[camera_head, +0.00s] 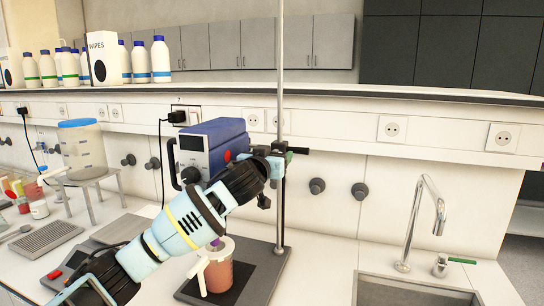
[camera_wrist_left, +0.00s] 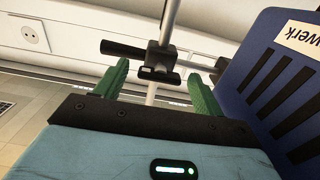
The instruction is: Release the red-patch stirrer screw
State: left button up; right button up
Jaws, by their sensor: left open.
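The overhead stirrer (camera_head: 212,136) is a blue-topped box with a grey front, held at a tall metal rod (camera_head: 281,75). A red patch (camera_head: 228,155) shows low on its front. A black clamp with a screw handle (camera_wrist_left: 125,49) sits on the rod in the left wrist view; its handle points left there. In the head view a dark handle (camera_head: 299,150) sticks out right of the rod. My left gripper (camera_wrist_left: 160,84) is open, with its green fingers on either side of the clamp and rod in the picture. I cannot tell whether they touch it. My right gripper is not in view.
A beaker of reddish juice (camera_head: 220,278) stands on the dark stand base (camera_head: 262,270) below my left arm. A sink (camera_head: 400,290) with a tap (camera_head: 432,215) lies to the right. Bottles (camera_head: 160,58) stand on the shelf above. Counter between stand and sink is clear.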

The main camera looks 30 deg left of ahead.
pick_arm(q)
jog(key=c, duration=1)
jog(key=shift+n, duration=0.3)
jog(key=n, duration=1.7)
jog(key=shift+n, duration=0.3)
